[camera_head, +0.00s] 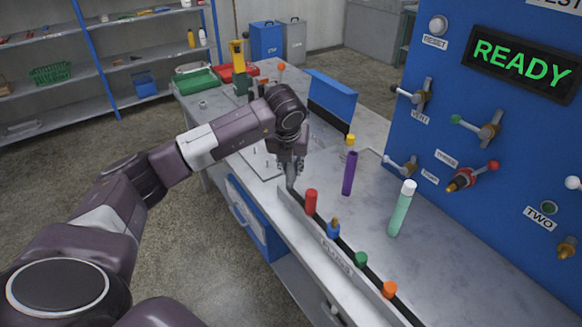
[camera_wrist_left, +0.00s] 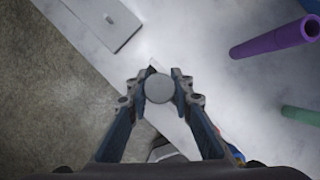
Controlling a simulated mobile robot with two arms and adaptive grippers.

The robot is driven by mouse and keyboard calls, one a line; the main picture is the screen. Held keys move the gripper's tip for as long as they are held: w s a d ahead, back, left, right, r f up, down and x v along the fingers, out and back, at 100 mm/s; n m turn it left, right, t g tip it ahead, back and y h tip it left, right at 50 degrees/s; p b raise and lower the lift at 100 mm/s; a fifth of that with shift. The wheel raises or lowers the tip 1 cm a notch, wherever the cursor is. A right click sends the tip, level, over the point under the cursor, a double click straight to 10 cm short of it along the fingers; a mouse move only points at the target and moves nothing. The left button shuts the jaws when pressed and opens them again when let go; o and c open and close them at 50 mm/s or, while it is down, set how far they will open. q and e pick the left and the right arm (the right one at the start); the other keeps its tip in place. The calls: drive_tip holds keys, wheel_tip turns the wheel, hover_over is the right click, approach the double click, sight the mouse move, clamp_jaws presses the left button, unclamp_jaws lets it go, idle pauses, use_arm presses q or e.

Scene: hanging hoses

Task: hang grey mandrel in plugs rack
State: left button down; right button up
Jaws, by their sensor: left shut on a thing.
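My left gripper (camera_head: 286,166) is over the far end of the plugs rack (camera_head: 347,266), a long narrow rack along the bench's front edge. It is shut on the grey mandrel, whose round grey end (camera_wrist_left: 160,88) sits between the fingertips (camera_wrist_left: 160,86) in the left wrist view. In the head view a short grey piece of the mandrel (camera_head: 291,183) shows below the fingers, at the rack's far end. I cannot tell whether it touches the rack or is seated. A red plug (camera_head: 311,201), blue plug (camera_head: 333,229), green plug (camera_head: 361,260) and orange plug (camera_head: 389,290) stand in the rack.
A purple tube (camera_head: 348,173) and a mint-green tube with white top (camera_head: 402,208) stand on the bench right of the rack. The blue panel (camera_head: 430,130) with valves rises at right. A blue upright plate (camera_head: 331,100) stands behind the arm.

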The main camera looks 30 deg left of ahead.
sight(291, 179)
use_arm(q)
drive_tip(key=shift+b, duration=0.4)
idle(0.7)
drive_tip(key=shift+f+b, duration=1.8)
drive_tip(key=shift+f, duration=0.35)
drive_tip(key=c, duration=1.6)
unclamp_jaws()
drive_tip(key=v, duration=1.2)
drive_tip(key=shift+r, duration=0.1)
